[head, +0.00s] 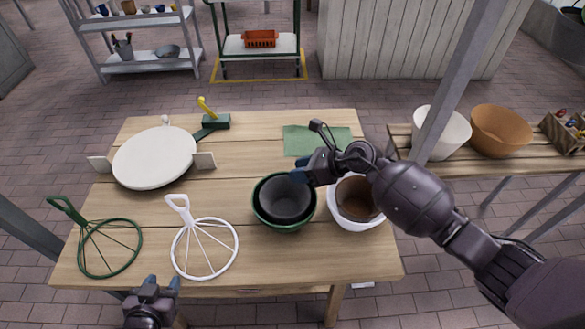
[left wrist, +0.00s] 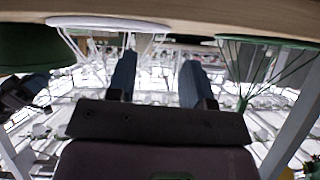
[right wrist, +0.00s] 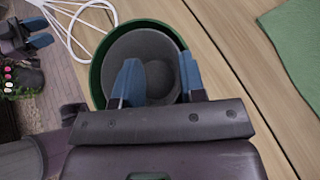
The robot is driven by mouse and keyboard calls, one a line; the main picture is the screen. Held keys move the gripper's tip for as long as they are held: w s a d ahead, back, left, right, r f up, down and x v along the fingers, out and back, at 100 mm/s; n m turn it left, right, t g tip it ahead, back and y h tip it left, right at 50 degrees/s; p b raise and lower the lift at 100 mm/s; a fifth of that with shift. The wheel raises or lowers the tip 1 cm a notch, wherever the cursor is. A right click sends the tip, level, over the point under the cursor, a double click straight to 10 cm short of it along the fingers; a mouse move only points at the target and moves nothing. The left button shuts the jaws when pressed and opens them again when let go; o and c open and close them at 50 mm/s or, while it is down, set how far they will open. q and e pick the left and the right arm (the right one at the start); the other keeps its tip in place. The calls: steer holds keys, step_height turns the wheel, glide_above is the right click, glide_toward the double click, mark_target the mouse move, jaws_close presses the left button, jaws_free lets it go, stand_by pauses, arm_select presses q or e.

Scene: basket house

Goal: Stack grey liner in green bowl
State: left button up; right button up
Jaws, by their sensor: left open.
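The green bowl (head: 258,212) stands on the wooden table, right of its middle. The grey liner (head: 284,203) sits inside it, with the green rim showing around it. In the right wrist view the liner (right wrist: 160,55) also lies within the green bowl (right wrist: 97,78). My right gripper (head: 301,176) is at the far right edge of the bowl. Its fingers (right wrist: 160,82) are apart and overlap the liner in that view; I cannot tell if they touch it. My left gripper (head: 162,283) is open and empty at the table's front edge, fingers also in the left wrist view (left wrist: 156,82).
A white bowl with a brown liner (head: 356,196) stands right of the green bowl, under my right arm. White (head: 205,248) and green (head: 110,248) wire frames, a white round plate (head: 154,157) and a green cloth (head: 318,139) lie on the table. More bowls (head: 500,130) stand on the right bench.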

steer(key=p+v, duration=0.2)
steer(key=v, duration=0.6)
steer(key=shift+s+d+r, duration=0.1)
steer(key=shift+s+d, duration=0.05)
steer(key=shift+d, duration=0.2)
arm_select(q)
steer(key=shift+v, duration=0.8)
arm_select(e)
steer(key=shift+s+d+r, duration=0.1)
steer(key=shift+d+r, duration=0.15)
steer(key=shift+d, duration=0.05)
steer(key=s+d+f+n+t+h, duration=0.4)
steer(key=s+d+f+n+h, duration=0.1)
steer(key=s+n, duration=0.6)
steer(key=s+d+f+n+t+h, duration=0.3)
steer(key=s+d+f+n+h, duration=0.3)
steer(key=s+d+f+n, duration=0.2)
steer(key=s+d+n, duration=0.2)
steer(key=s+n, duration=0.2)
steer(key=n, duration=0.1)
steer(key=shift+d+f+t, duration=0.2)
steer(key=shift+d+t, duration=0.15)
steer(key=shift+t, duration=0.05)
